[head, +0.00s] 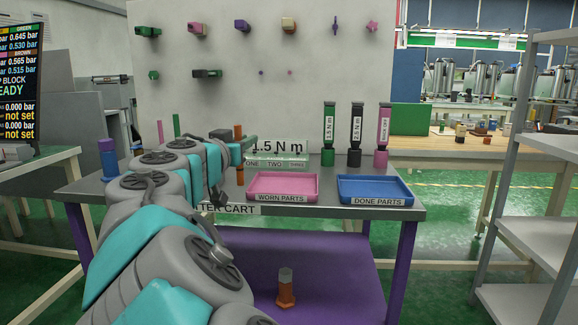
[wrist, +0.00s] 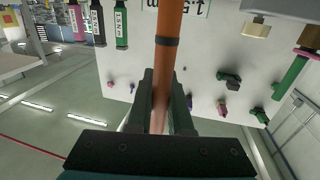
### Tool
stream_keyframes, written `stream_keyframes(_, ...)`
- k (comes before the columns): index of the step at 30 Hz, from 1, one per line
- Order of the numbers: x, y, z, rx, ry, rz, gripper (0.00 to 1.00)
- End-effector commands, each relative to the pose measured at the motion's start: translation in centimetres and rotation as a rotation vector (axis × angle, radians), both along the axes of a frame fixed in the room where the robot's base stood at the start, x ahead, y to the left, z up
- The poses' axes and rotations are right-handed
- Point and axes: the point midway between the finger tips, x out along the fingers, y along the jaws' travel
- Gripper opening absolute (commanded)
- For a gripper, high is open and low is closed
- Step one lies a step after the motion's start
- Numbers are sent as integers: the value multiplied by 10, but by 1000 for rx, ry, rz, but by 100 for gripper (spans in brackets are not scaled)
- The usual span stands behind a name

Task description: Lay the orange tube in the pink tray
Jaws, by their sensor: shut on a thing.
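My gripper (head: 240,151) is shut on the orange tube (head: 239,131), left of the pink tray in the head view. The tube stands roughly upright, with its ends showing above and below the jaws. In the wrist view the tube (wrist: 168,52) runs up between the two dark fingers (wrist: 162,100) and has a dark band around it. The pink tray (head: 283,198), labelled WORN PARTS, lies on the cart top and looks empty. I cannot tell whether the tube's lower end touches the cart.
A blue tray (head: 375,200), labelled DONE PARTS, sits right of the pink one. Three labelled tools (head: 356,135) stand behind. A 1.5 N m sign (head: 278,147) is behind the pink tray. An orange bottle (head: 285,292) is on the lower shelf.

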Motion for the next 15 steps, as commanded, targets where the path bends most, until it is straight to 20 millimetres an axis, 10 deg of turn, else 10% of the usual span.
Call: stream_keyframes(15,90,-73,-11,0,3,-2,0)
